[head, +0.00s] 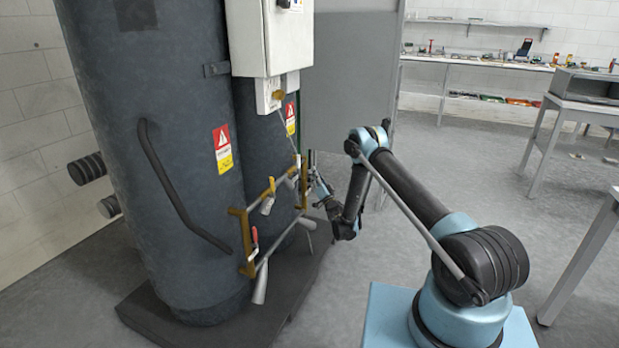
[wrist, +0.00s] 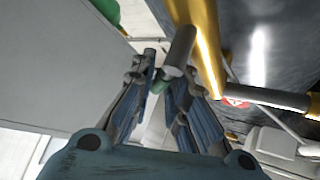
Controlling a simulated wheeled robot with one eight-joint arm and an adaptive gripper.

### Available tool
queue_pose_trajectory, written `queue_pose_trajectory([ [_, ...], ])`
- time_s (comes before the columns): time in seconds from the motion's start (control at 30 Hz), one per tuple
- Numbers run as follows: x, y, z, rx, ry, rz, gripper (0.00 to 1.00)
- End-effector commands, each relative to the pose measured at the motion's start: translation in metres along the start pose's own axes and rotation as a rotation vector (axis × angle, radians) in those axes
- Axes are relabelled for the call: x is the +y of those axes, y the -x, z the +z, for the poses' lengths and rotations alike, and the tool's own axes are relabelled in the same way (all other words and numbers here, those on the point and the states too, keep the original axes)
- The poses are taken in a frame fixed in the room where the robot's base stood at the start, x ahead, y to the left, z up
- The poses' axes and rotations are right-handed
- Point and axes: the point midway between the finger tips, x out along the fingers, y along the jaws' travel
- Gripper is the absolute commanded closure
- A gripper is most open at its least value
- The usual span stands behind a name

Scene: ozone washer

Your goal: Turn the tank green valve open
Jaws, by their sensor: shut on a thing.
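The grey tanks (head: 150,120) stand at the left in the head view, with brass pipes (head: 247,235) and grey fittings in front. My gripper (head: 318,192) is at the right end of this pipework. In the wrist view its blue-padded fingers (wrist: 170,84) are closed around a small green valve handle (wrist: 159,86), partly hidden between the fingertips. A grey cylindrical stem (wrist: 180,52) runs from there toward a brass pipe (wrist: 207,40). In the head view the green handle is too small or hidden to make out. I cannot tell how far the valve is turned.
A white control box (head: 270,38) hangs on the tanks above the pipes. A red-handled valve (head: 255,238) sits lower left. A dark base plate (head: 180,325) lies under the tanks. A grey panel (head: 350,90) stands behind my arm. Open floor (head: 450,200) lies to the right.

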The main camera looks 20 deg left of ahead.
Motion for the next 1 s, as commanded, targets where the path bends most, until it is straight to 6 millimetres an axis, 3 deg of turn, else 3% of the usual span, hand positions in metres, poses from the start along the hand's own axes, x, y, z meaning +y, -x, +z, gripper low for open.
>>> queue_pose_trajectory([
  [0.4,-0.004,-0.001,0.003,0.002,-0.002,-0.004,1.0],
  [0.43,-0.005,-0.002,0.003,0.001,-0.003,-0.004,0.83],
  [0.5,-0.006,-0.002,0.005,0.0,-0.004,-0.005,0.68],
  [0.53,-0.007,-0.002,0.006,-0.001,-0.004,-0.006,0.65],
  [0.87,-0.012,-0.004,0.012,-0.007,-0.006,-0.011,0.65],
  [0.9,-0.013,-0.004,0.012,-0.007,-0.006,-0.011,0.68],
  [1.0,-0.013,-0.004,0.012,-0.008,-0.006,-0.011,0.91],
])
